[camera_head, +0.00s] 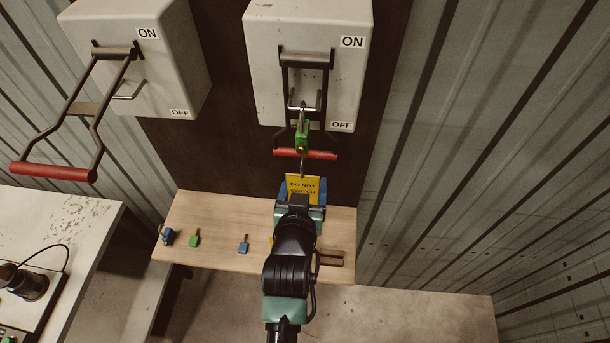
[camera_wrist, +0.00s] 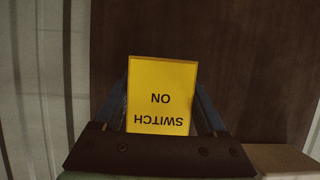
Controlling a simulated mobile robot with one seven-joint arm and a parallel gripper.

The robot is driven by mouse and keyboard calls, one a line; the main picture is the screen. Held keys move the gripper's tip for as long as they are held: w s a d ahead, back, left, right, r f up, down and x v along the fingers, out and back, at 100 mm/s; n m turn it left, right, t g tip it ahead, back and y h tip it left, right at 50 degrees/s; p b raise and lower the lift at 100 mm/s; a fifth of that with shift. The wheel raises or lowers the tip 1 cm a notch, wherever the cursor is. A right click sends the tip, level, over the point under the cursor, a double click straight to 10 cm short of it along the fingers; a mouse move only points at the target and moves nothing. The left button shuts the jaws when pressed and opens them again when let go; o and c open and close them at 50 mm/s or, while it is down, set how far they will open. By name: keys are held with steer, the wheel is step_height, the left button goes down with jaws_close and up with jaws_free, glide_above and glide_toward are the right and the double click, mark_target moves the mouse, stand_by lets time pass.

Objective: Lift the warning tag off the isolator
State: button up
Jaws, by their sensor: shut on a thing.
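The isolator's red handle (camera_head: 322,155) points down, beside OFF. My gripper (camera_head: 305,190) is shut on the tag, with a blue finger at each side edge. In the wrist view the tag (camera_wrist: 162,90) stands upside down between the fingers (camera_wrist: 162,108).
A left isolator (camera_head: 165,75) has its red handle (camera_head: 55,172) swung outward. A wooden shelf (camera_head: 215,215) below holds a blue padlock (camera_head: 244,244), a green padlock (camera_head: 194,238) and other small items. A worn white table (camera_head: 75,215) stands left. Corrugated wall is at right.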

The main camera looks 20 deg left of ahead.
steer(key=shift+s+d+p, duration=0.25)
steer(key=shift+s+p, duration=0.05)
steer(key=shift+s, duration=0.6)
steer(key=shift+s+d+p, duration=0.25)
steer(key=shift+s, duration=0.6)
steer(key=shift+s+d+p, duration=0.25)
steer(key=shift+s+p, duration=0.05)
steer(key=shift+s, duration=0.6)
